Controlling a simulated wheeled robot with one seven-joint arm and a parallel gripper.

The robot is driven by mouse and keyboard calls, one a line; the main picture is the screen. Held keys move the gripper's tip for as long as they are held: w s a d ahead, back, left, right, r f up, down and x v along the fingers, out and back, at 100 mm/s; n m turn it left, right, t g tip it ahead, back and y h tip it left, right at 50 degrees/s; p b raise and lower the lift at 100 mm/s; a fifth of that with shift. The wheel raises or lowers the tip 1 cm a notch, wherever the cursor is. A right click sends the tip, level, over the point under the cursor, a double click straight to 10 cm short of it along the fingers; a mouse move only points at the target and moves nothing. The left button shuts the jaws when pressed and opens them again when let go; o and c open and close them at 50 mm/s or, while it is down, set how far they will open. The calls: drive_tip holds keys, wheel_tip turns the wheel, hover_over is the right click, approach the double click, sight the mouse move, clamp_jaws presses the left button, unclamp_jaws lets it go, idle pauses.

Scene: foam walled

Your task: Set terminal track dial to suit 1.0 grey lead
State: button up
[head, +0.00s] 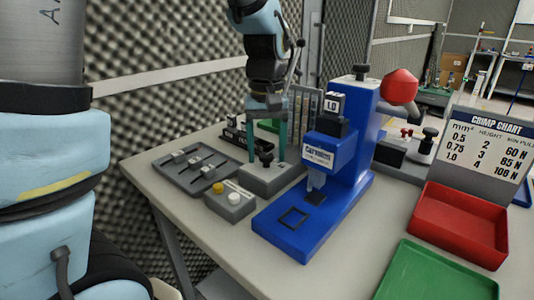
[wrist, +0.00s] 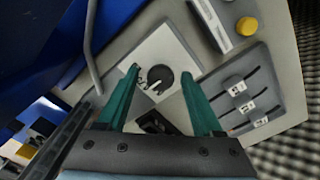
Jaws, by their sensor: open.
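A grey block with a black knob (head: 266,159), apparently the dial, stands left of the blue press. The wrist view shows the round dark knob (wrist: 158,77) on a pale square plate; its markings are too small to read. My gripper (head: 267,150) is open above it, teal fingers pointing down. In the wrist view the fingertips (wrist: 159,77) lie on either side of the knob; I cannot tell whether they touch it. A dark tray (head: 205,184) holds three tagged leads; their tags are unreadable. The crimp chart (head: 485,145) has rows 0.5, 0.75 and 1.0.
The blue press (head: 345,175) carries a 1.0 block (head: 334,104) and a red ball handle (head: 399,86). Red (head: 450,232) and green (head: 435,275) trays lie right. Foam walls stand behind.

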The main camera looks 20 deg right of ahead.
drive_tip(key=shift+f, duration=0.45)
clamp_jaws()
idle(0.3)
